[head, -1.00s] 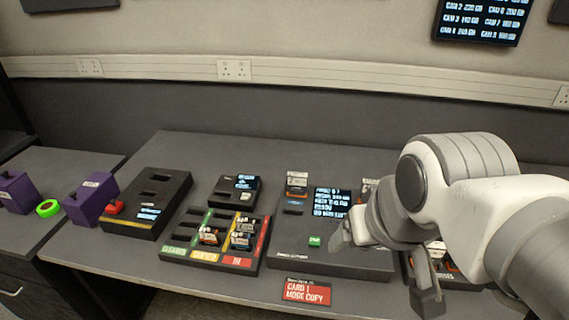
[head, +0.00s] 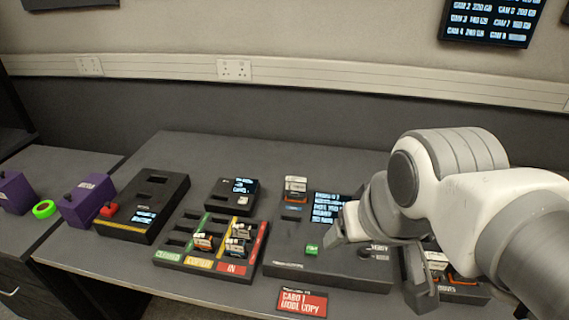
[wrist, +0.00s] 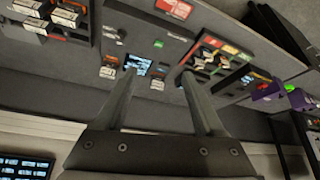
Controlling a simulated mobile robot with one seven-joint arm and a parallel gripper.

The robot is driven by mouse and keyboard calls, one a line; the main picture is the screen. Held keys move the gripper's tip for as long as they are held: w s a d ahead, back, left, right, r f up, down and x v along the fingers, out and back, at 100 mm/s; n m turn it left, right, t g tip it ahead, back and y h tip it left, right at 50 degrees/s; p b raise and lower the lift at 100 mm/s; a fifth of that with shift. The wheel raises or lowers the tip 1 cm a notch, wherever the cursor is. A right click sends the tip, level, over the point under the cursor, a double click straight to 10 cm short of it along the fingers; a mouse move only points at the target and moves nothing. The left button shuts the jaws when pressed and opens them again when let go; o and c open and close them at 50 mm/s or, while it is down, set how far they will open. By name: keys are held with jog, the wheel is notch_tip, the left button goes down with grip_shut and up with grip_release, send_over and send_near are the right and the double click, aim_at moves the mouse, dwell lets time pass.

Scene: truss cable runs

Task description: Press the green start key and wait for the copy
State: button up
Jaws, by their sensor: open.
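The green start key (head: 312,249) is a small green button on the front of the dark copy station (head: 290,262). It also shows in the wrist view (wrist: 159,43), beyond my fingertips. The station's lit screen (head: 328,207) is partly hidden by my arm, and its text is too blurred to read. A card (head: 296,184) stands in the station's left slot. My gripper (head: 378,265) is open and empty, to the right of the green key and apart from it. In the wrist view its two fingers (wrist: 158,75) are spread wide.
A sorting tray (head: 188,257) with several cards sits left of the station. A black device (head: 146,204) and purple boxes (head: 88,199) stand further left. A card holder (head: 462,290) is partly hidden at right.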

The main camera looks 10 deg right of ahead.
grip_shut()
dwell(1.5)
